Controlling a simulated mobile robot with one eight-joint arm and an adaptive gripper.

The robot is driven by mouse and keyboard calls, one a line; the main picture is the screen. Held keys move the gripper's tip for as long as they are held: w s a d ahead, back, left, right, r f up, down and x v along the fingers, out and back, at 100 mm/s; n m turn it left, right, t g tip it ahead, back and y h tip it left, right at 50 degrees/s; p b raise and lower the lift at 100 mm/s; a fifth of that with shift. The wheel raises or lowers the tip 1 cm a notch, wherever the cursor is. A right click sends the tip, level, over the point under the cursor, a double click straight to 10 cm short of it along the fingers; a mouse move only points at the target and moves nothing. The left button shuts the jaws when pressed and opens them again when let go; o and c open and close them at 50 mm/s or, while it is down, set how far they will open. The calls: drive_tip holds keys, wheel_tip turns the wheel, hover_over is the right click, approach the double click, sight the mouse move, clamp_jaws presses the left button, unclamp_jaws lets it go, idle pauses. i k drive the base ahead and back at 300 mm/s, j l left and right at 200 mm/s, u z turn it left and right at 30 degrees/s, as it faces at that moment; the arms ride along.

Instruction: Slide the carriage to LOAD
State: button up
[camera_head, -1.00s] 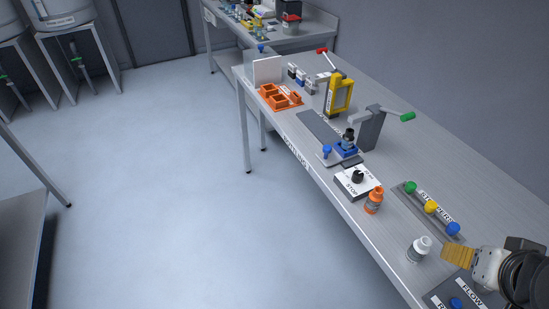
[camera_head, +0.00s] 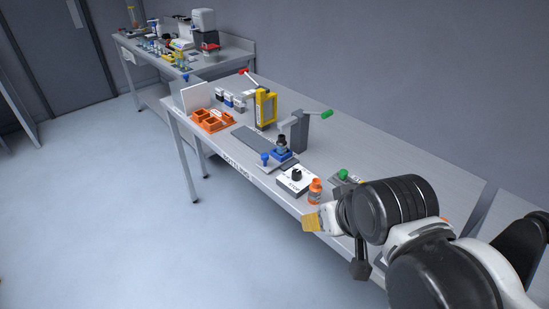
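The carriage looks to be the small blue block (camera_head: 283,154) with a dark bottle standing on it, at the near end of a dark grey track plate (camera_head: 256,140). A blue knob (camera_head: 264,157) stands upright at its left, on the same plate. A grey post with a green-tipped lever (camera_head: 300,130) rises just behind the block. My gripper (camera_head: 312,222) is at the bench's front edge, nearer to me than the carriage and apart from it. Its yellow fingers show from the side, so their gap cannot be seen. I cannot read a LOAD label.
A yellow frame with a red-tipped lever (camera_head: 265,108) and an orange tray (camera_head: 212,121) stand farther along the bench. A white STOP box (camera_head: 297,180) and an orange bottle (camera_head: 315,191) stand between my gripper and the carriage. My arm covers the bench's near right.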

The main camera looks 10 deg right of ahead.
sight(269, 163)
drive_tip(key=i+j+z, duration=0.1)
drive_tip(key=i+j, duration=0.2)
drive_tip(key=i, duration=0.15)
drive_tip(key=i+j+z, duration=0.1)
drive_tip(key=i+j, duration=0.2)
drive_tip(key=i, duration=0.15)
